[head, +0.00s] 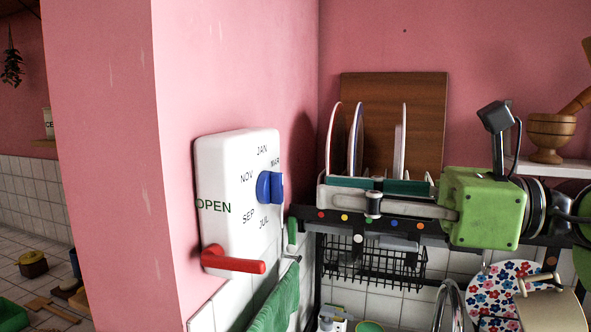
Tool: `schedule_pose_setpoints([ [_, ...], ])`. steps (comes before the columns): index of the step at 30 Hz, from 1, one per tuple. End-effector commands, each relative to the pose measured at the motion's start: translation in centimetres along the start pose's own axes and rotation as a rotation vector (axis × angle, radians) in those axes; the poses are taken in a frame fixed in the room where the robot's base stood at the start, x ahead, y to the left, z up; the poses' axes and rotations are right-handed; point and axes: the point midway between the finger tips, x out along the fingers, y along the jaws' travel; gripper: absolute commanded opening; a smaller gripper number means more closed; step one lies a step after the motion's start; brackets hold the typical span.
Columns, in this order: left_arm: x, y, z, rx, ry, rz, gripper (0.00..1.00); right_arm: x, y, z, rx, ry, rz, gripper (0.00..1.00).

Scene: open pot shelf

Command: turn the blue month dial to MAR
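The blue month dial (264,187) sits on a white panel (222,153) fixed to the pink wall, left of centre. JAN, MAR, JUL, SEP and NOV are printed around it. MAR is at its upper right, close to the panel's edge. The dial's raised grip sticks out to the right; I cannot tell which month it marks. My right gripper (322,193) comes in from the right, its fingers reaching left towards the dial, apart from it in the picture. I see it side-on, so the gap between its fingers is hidden. My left gripper is out of view.
A red handle (233,262) sticks out at the panel's bottom, with green OPEN above it. Upright plates (356,140) and a brown board (420,110) stand behind my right gripper. A black rail (330,219) and a green towel (275,305) are below.

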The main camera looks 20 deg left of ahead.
Motion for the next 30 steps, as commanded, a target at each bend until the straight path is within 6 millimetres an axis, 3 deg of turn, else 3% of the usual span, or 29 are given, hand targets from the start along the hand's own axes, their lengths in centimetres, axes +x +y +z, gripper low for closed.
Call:
schedule_pose_setpoints([
  [3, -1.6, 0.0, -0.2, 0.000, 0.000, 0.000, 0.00, 2.5, 0.1, 0.5, 0.001, -0.001, 0.004, 0.25],
  [9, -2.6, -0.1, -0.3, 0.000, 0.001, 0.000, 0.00, 5.3, 0.0, 0.3, 0.001, -0.002, 0.001, 0.25],
  [22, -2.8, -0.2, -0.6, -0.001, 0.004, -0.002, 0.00, 6.3, 0.0, 0.0, 0.000, -0.002, 0.000, 0.25],
  [25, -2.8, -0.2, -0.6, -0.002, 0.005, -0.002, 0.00, 6.3, 0.0, 0.0, 0.000, -0.002, 0.000, 0.02],
  [30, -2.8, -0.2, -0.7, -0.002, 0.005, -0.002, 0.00, 6.3, 0.0, 0.0, 0.000, -0.002, 0.000, 0.00],
])
